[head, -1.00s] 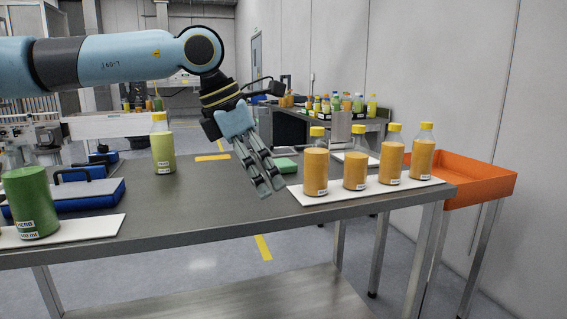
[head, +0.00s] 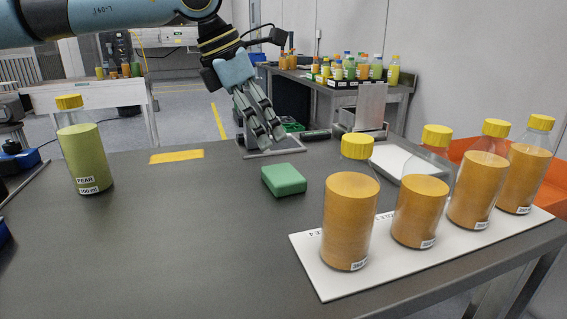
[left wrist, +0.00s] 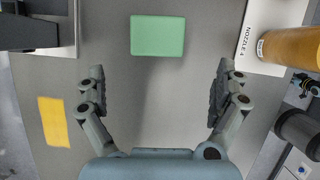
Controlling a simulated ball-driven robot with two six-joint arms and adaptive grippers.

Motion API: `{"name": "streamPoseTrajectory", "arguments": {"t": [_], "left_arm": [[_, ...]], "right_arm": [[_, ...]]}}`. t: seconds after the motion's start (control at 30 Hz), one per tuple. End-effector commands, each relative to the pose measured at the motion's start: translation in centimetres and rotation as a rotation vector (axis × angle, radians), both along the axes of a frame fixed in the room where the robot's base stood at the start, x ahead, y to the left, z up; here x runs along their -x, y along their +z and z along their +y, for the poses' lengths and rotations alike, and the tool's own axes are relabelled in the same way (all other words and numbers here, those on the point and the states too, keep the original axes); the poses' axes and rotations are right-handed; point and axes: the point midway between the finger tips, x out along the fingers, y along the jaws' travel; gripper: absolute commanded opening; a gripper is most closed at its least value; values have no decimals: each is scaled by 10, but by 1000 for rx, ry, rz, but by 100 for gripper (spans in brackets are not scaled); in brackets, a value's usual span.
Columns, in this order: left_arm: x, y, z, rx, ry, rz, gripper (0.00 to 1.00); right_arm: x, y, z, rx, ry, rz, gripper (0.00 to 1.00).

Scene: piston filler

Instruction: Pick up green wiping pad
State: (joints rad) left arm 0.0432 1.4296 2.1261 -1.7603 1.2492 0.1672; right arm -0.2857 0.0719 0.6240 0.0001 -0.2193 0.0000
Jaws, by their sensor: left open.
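The green wiping pad (head: 284,179) is a small flat block lying on the grey table (head: 200,250), left of the white board with the orange bottles. My left gripper (head: 270,138) is above the table, up and slightly left of the pad in the head view, and does not touch it. In the left wrist view the pad (left wrist: 157,36) lies ahead of my left gripper (left wrist: 157,88), between the lines of its two spread fingers. The gripper is open and empty. My right gripper is not in view.
Several orange bottles (head: 350,220) with yellow caps stand on a white board (head: 335,283) at the right. A pear bottle (head: 85,158) stands at the left, near a yellow strip (head: 177,156). An orange tray (head: 555,180) is beyond the right edge. The table's middle is clear.

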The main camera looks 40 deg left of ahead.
Motion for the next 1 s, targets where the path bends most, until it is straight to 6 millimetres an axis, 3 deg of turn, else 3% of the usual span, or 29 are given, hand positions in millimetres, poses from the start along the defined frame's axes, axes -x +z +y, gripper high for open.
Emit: {"name": "streamPoseTrajectory", "arguments": {"t": [0.37, 0.73, 1.0], "left_arm": [[-12, -34, -6, 8, 0, -1, 100], [-23, -60, -11, 4, 1, 0, 100], [-36, -95, -17, 5, 1, 1, 100]], "right_arm": [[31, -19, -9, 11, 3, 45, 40], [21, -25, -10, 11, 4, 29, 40], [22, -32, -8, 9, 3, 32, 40]]}}
